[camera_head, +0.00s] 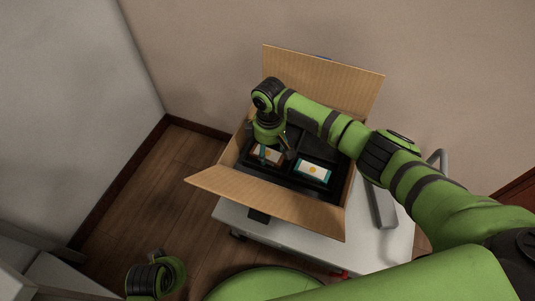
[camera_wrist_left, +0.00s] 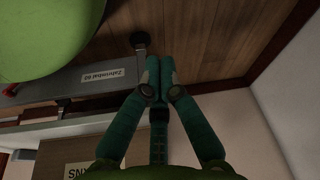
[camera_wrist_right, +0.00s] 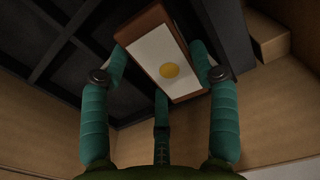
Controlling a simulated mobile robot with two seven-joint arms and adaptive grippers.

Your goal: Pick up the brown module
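The brown module (camera_wrist_right: 160,62) shows in the right wrist view as a brown block with a white face and a yellow dot. It lies in the black tray inside the cardboard box, and in the head view the brown module (camera_head: 265,156) is partly hidden by my gripper. My right gripper (camera_head: 273,154) points down into the box over it. In the right wrist view my right gripper (camera_wrist_right: 160,62) is spread, with fingers on both sides of the module; contact is unclear. My left gripper (camera_wrist_left: 160,72) is shut and empty, away from the box.
A teal-edged module (camera_head: 314,171) lies to the right in the black tray (camera_head: 320,146). The cardboard box (camera_head: 290,207) has raised flaps and stands on a white cart (camera_head: 285,236) with a metal handle (camera_head: 381,207). Walls stand behind and to the left.

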